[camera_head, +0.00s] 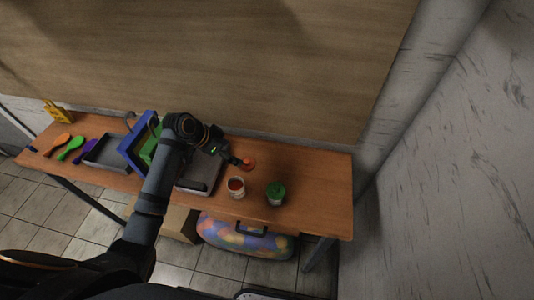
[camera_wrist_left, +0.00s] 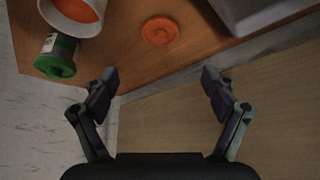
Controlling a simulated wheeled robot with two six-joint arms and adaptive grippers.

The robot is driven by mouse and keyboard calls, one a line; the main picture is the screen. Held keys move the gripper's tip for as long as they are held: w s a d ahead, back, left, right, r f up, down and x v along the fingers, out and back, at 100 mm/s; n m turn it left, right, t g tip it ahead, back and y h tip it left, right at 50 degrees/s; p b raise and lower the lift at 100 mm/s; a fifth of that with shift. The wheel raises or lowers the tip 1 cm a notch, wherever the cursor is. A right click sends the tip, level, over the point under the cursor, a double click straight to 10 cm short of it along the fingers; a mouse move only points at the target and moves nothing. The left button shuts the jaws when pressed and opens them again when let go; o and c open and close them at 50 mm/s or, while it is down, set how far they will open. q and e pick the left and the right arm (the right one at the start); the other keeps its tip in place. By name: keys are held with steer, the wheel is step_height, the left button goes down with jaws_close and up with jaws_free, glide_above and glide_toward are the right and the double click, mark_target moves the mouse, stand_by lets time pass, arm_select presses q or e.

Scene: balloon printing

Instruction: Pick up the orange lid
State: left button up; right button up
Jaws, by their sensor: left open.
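The round orange lid (camera_head: 249,164) lies flat on the wooden table near its back edge. It also shows in the left wrist view (camera_wrist_left: 160,30), top middle, with nothing on it. My left gripper (camera_wrist_left: 160,77) is open and empty, its two fingers spread wide. In the wrist view the lid is beyond the fingertips, roughly centred between them, and not between the fingers. In the head view the left gripper (camera_head: 238,161) is just left of the lid; its height above the table is hard to tell. My right gripper is not in view.
An open pot with orange-red contents (camera_head: 236,187) and a green-lidded jar (camera_head: 275,193) stand in front of the lid. The table's right end (camera_head: 325,185) is clear; a wall rises behind.

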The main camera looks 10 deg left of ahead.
mark_target(246, 162)
arm_select(q)
step_height(246, 162, down, 3)
steer(key=shift+w+r+p, duration=0.1)
steer(key=shift+w+p, duration=0.05)
steer(key=shift+p, duration=0.4)
steer(key=shift+w+d+f, duration=0.65)
steer(key=shift+d, duration=0.1)
steer(key=shift+p+x, duration=0.95)
steer(key=shift+x, duration=0.25)
steer(key=x, duration=0.2)
steer(key=shift+s+f, duration=0.1)
steer(key=shift+f, duration=0.3)
steer(key=shift+c, duration=1.3)
steer(key=shift+a, duration=0.1)
steer(key=c, duration=0.5)
steer(key=shift+c, duration=0.2)
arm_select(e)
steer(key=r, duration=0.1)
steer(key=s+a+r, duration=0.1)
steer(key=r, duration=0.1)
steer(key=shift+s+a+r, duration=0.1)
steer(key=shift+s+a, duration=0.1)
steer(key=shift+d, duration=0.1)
